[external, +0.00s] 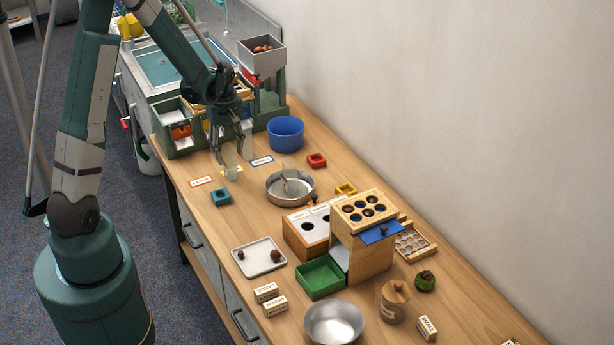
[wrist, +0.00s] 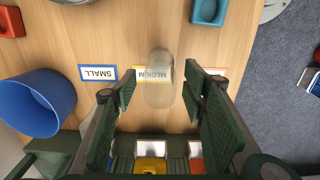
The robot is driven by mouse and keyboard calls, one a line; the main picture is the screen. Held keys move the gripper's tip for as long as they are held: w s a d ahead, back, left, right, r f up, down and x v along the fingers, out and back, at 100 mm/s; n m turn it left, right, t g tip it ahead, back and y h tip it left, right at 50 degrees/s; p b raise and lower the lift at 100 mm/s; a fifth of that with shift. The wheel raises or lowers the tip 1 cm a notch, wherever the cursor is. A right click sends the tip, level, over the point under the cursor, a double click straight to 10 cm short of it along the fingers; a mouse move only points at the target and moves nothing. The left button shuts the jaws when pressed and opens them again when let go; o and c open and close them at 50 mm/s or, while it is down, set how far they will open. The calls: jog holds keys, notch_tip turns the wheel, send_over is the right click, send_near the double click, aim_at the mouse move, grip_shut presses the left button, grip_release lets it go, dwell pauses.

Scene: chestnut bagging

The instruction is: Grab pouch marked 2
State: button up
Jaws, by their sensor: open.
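My gripper (external: 235,155) points down over the row of size labels, jaws apart. In the wrist view, its two dark green fingers (wrist: 160,88) stand on either side of a translucent, rounded, pouch-like thing (wrist: 158,68). The same thing shows as a pale shape below the fingers in the external view (external: 231,174). It stands at the yellow-edged MEDIUM label (wrist: 138,74), partly covering it. I see a gap on both sides of it. No number 2 is readable on it, so I cannot tell that it is the marked pouch.
The blue-edged SMALL label (wrist: 98,73) and a blue bowl (external: 285,135) are nearby. A green compartment unit (external: 177,141) stands behind the gripper. A steel pan (external: 275,199), a teal block (external: 220,198) and a red block (external: 316,160) sit around the labels.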

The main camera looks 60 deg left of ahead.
aim_at(230, 163)
jog(key=shift+f, duration=0.1)
jog(key=shift+d+f+b, duration=0.1)
jog(key=shift+f+b, duration=0.4)
jog(key=shift+f, duration=2.05)
jog(key=shift+c, duration=0.7)
jog(key=c, duration=0.8)
